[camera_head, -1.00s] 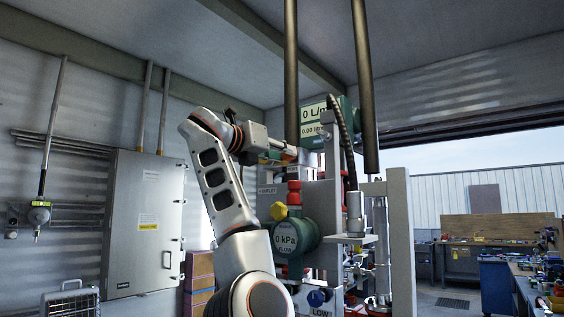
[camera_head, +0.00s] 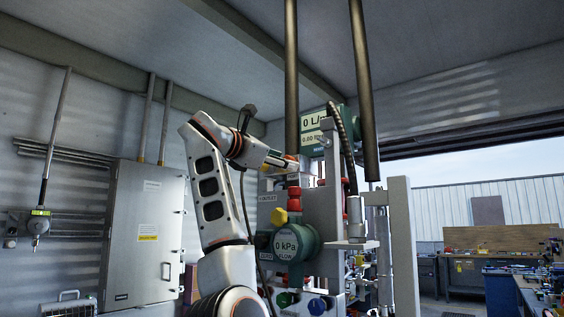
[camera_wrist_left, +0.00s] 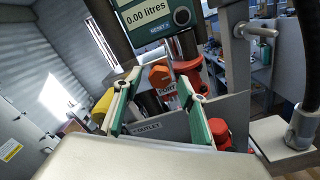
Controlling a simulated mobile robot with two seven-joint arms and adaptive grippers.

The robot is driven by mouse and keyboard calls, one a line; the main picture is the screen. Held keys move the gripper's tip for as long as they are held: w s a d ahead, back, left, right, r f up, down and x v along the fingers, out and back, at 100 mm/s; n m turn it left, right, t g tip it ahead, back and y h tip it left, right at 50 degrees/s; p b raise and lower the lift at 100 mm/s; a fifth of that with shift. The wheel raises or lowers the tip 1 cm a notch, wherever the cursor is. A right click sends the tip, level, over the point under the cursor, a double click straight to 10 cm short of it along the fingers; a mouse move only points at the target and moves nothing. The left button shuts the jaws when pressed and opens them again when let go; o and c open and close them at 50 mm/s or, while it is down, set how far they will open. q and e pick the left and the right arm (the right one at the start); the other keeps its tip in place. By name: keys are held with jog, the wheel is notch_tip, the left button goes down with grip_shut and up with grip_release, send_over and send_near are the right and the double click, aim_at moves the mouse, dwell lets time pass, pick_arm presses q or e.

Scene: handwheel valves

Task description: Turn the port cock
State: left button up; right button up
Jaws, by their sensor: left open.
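The cock beside the PORT label shows in the left wrist view as an orange knob (camera_wrist_left: 159,75), between and just beyond my finger tips. The red PORT label (camera_wrist_left: 168,90) is just below it. My left gripper (camera_wrist_left: 160,82) is open, with one green-padded finger on each side and nothing held. In the head view my left gripper (camera_head: 286,162) reaches right to the upper front of the grey valve panel (camera_head: 317,204). The cock is largely hidden there, and whether a finger touches it I cannot tell. My right gripper is not in view.
A litres meter (camera_head: 315,125) stands close above the gripper. A hose (camera_head: 347,150) and a grey post (camera_head: 402,240) stand to the right. A grey cabinet (camera_head: 147,230) is at left.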

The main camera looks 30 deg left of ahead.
pick_arm(q)
jog(key=s, duration=0.2)
jog(key=s+b, duration=0.2)
jog(key=s, duration=0.1)
jog(key=shift+s+a, duration=0.25)
jog(key=shift+s, duration=0.1)
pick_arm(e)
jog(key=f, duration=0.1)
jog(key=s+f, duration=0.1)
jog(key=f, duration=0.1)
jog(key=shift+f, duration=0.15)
pick_arm(q)
jog(key=s, duration=1.2)
jog(key=shift+a, duration=0.45)
